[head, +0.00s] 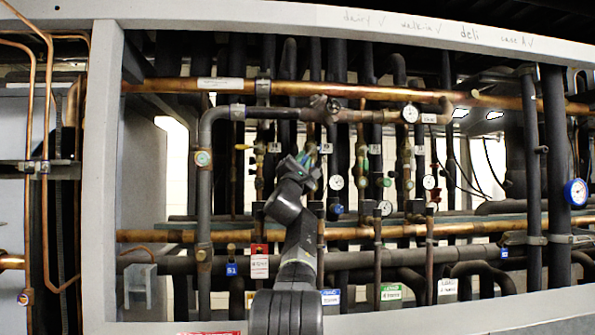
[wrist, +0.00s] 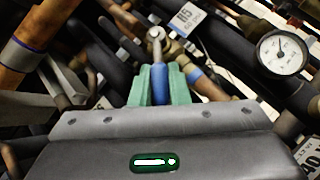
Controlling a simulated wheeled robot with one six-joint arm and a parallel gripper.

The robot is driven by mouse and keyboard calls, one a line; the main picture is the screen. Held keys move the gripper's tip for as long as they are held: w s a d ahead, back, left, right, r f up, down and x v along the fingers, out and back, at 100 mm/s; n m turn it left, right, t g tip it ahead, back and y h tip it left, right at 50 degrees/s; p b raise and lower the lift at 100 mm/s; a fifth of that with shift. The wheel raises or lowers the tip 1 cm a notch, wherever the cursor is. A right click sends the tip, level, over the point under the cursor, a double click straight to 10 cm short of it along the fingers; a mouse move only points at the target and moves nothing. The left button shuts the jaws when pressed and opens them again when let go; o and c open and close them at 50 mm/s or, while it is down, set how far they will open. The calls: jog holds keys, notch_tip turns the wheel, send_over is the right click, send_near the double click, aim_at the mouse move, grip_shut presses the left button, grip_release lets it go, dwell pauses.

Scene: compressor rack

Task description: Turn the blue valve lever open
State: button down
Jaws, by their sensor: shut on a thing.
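The blue valve lever (wrist: 159,84) shows in the wrist view between the two green fingers of my gripper (wrist: 160,88). The fingers are shut on the lever's blue sleeve. The lever's metal end (wrist: 156,36) and the brass valve body beside it lie just beyond the fingertips. In the head view my gripper (head: 306,158) reaches up into the rack among the upright pipes. The blue lever is hidden there behind the gripper and wrist.
A copper pipe (head: 350,90) runs across above my gripper. Dark upright pipes stand close on both sides. A white gauge (wrist: 281,53) sits to the right in the wrist view. The rack's pale left post (head: 103,180) and lower beam frame the opening.

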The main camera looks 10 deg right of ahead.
jog(key=shift+d+f+n+t+y+b, duration=0.25)
jog(key=shift+f+n+t+y+b, duration=0.2)
jog(key=shift+n+t+y+b, duration=0.5)
jog(key=shift+d+n+t+y+b, duration=0.15)
jog(key=shift+n+t+y+b, duration=0.4)
jog(key=shift+n, duration=0.9)
jog(key=c, duration=1.4)
grip_release()
jog(key=shift+r, duration=0.1)
